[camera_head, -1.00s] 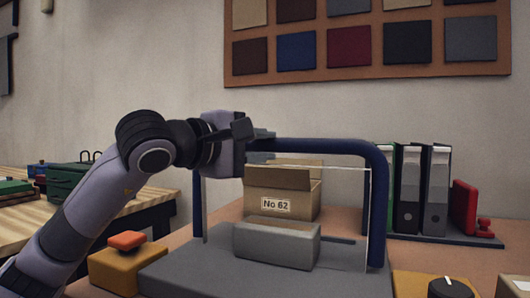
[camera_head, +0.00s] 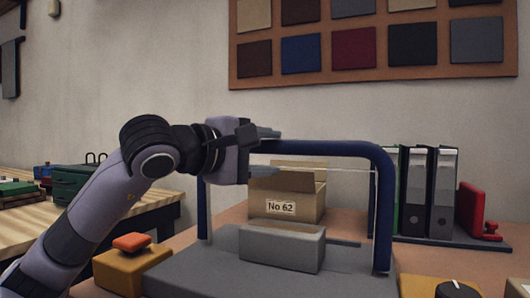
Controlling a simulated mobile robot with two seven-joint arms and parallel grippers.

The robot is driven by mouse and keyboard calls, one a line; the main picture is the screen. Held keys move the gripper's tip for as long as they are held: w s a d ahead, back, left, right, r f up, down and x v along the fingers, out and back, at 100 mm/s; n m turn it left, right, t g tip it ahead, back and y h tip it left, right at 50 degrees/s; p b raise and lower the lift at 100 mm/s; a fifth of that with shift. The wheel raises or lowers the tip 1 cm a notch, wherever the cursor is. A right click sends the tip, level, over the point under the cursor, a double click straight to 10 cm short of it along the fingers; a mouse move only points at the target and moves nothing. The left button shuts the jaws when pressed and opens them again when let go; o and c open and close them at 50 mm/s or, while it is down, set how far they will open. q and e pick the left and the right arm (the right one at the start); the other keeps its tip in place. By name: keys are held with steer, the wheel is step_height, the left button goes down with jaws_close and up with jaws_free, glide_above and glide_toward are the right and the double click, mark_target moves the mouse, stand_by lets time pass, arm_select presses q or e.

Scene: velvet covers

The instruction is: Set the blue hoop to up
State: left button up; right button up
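The blue hoop (camera_head: 330,149) stands upright on a flat grey base (camera_head: 205,272), with its top bar level and a leg down each side. A thin pale line runs across below the bar. My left gripper (camera_head: 267,153) is at the left end of the top bar. Its fingers are apart, one above the bar and one below it. The gripper body hides the hoop's upper left corner, so I cannot tell whether it touches the bar. A grey block (camera_head: 283,246) sits on the base under the hoop. My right gripper is out of view.
An open cardboard box (camera_head: 300,203) marked "No 62" stands behind the hoop. Binders (camera_head: 440,195) and a red object (camera_head: 469,210) are at right. A yellow box with an orange button (camera_head: 131,243) is at left. A dark knob (camera_head: 456,290) is at front right.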

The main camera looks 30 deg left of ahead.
arm_select(q)
steer(key=v, duration=0.7)
steer(key=shift+s, duration=0.1)
stand_by(0.5)
